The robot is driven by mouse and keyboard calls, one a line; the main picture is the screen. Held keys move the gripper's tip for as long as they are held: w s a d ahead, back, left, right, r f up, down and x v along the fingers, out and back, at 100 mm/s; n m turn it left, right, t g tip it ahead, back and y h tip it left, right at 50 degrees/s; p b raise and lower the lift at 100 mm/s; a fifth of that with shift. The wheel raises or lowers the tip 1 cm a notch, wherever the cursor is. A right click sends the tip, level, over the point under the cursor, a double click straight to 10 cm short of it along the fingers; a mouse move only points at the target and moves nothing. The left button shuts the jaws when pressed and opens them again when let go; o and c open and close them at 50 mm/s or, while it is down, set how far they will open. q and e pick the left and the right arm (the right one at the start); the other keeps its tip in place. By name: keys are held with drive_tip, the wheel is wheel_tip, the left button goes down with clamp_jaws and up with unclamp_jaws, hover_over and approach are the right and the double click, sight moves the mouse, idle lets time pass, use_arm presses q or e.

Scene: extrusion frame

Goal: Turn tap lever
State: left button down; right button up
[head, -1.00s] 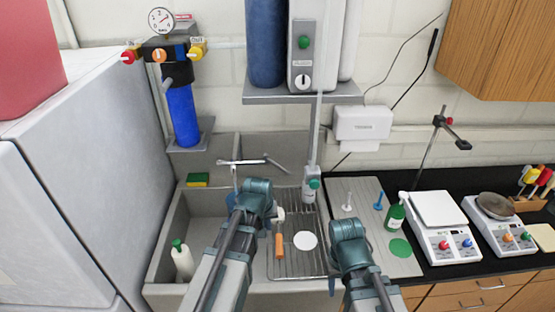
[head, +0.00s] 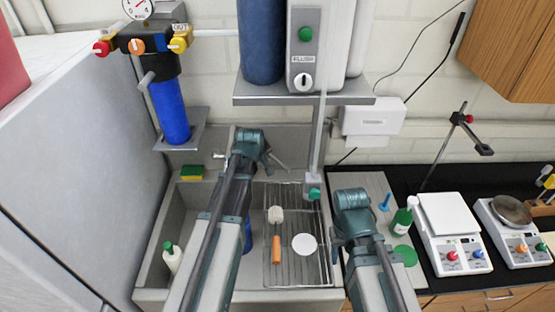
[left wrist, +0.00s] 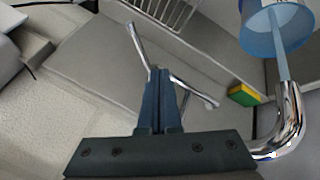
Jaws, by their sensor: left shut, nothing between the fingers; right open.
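The chrome tap stands at the back of the sink (head: 172,225). In the left wrist view its curved spout (left wrist: 288,118) is at the right. Two thin chrome lever arms show there: one (left wrist: 138,45) behind and left of my fingertips, the other (left wrist: 196,92) to their right. My left gripper (left wrist: 160,76) is shut and empty, with its tips close to where the arms meet; I cannot tell whether they touch. In the head view my left arm hides most of the tap, and the right lever arm (head: 278,161) shows beside the wrist. My right gripper (head: 337,248) is open and empty by the sink's right edge.
A wooden-handled brush (head: 276,245) and a white disc (head: 304,244) lie on the wire rack. A sponge (head: 192,172) and white bottle (head: 172,258) are at left. A water unit (head: 304,60) hangs above. A blue see-through vessel (left wrist: 278,30) is near the spout.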

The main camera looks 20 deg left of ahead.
sight(280, 164)
use_arm(q)
drive_tip(key=shift+s, duration=0.1)
drive_tip(key=w+d+f+b, duration=0.2)
drive_tip(key=w+f+b, duration=0.6)
drive_tip(key=f+b, duration=0.1)
drive_tip(key=shift+w, duration=0.3)
drive_tip(key=shift+w+d, duration=0.6)
drive_tip(key=shift+d, duration=0.05)
drive_tip(key=shift+s, duration=0.15)
